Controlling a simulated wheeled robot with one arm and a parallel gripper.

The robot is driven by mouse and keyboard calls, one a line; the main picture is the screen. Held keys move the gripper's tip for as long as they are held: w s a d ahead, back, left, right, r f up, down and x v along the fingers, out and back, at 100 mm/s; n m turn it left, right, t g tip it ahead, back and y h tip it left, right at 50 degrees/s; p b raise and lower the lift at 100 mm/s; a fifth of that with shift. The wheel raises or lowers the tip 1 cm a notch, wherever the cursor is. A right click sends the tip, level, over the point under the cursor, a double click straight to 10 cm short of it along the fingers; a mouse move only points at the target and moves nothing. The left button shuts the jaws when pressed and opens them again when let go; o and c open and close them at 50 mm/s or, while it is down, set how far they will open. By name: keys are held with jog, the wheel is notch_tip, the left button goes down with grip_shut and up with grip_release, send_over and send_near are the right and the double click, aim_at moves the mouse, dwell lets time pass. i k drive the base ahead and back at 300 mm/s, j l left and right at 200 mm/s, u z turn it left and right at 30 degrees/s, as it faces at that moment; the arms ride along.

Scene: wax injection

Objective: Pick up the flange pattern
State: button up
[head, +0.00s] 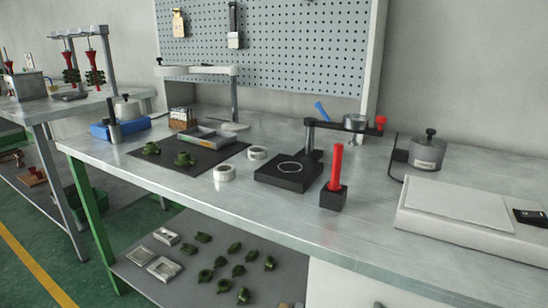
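Two small green wax patterns lie on a dark mat (150,163) on the metal workbench, left of the middle in the head view. One green pattern (151,149) is at the mat's left part, and another green pattern (184,159) is to its right. They are rounded pieces, too small to tell which is the flange pattern. Several more green pieces (238,271) lie on the grey lower shelf under the bench. My gripper is not in view.
A grey metal frame (205,136) lies at the mat's back. Two pale rings (224,172) (257,153) lie to its right. A black-based stand (288,176), a red-handled tool (336,170) in a black block, a lidded pot (427,154) and a flat pale device (457,210) occupy the right.

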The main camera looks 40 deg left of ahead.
aim_at(184, 159)
jog(key=u, duration=2.25)
